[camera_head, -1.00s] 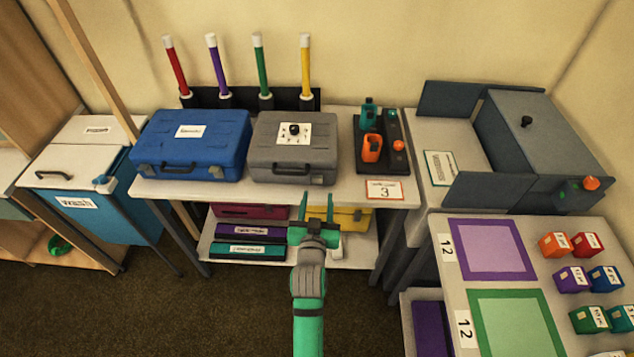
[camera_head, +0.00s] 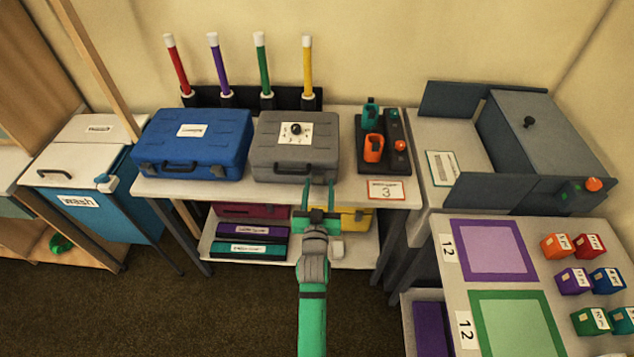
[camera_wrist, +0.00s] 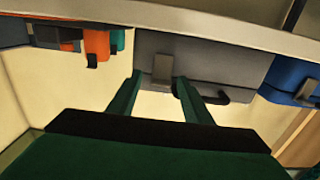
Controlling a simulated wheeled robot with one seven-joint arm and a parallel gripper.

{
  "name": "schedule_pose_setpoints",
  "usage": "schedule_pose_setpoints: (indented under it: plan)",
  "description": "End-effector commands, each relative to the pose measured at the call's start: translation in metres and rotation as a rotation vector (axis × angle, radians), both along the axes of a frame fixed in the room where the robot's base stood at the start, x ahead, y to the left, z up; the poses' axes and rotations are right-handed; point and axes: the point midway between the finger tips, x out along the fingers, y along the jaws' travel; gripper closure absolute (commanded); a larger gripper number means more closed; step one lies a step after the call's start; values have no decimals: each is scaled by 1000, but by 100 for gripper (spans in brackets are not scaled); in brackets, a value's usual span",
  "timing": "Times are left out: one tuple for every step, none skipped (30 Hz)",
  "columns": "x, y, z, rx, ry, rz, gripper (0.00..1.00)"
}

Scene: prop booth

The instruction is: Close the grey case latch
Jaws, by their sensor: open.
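The grey case (camera_head: 296,145) stands shut on the table, with a dark knob and a white label on its lid. Its latch shows in the wrist view (camera_wrist: 162,66) as a small grey plate on the case's front, in line with the gap between my fingertips. I cannot tell whether the latch is up or down. A dark handle (camera_wrist: 236,96) sits beside it. My gripper (camera_head: 319,188) is open and empty, its green fingers pointing at the right part of the case's front. In the head view the fingers partly hide the latch area. I see no clear contact.
A blue case (camera_head: 192,145) stands left of the grey one. To the right are a dark rack (camera_head: 386,150) with orange and green items and a number 3 card (camera_head: 387,190). The table's front edge and a lower shelf (camera_head: 345,250) lie close to my gripper.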

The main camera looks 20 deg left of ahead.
Motion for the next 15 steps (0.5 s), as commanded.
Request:
schedule_pose_setpoints:
  plan:
    - [6,3,0,0,-1,2,55]
    - [9,5,0,1,0,3,55]
    - [12,7,0,1,-1,5,55]
    - [14,8,0,1,-1,6,55]
    - [15,10,0,1,0,7,55]
    - [17,12,0,1,0,9,55]
    - [18,12,0,1,0,10,55]
    - [18,13,0,1,0,10,55]
    - [19,14,0,1,0,11,55]
    - [19,14,0,1,0,12,55]
    - [19,14,0,1,0,12,55]
    - [19,15,0,1,0,13,55]
    - [19,15,0,1,0,13,55]
    - [19,15,0,1,0,13,55]
    - [19,15,0,1,0,13,55]
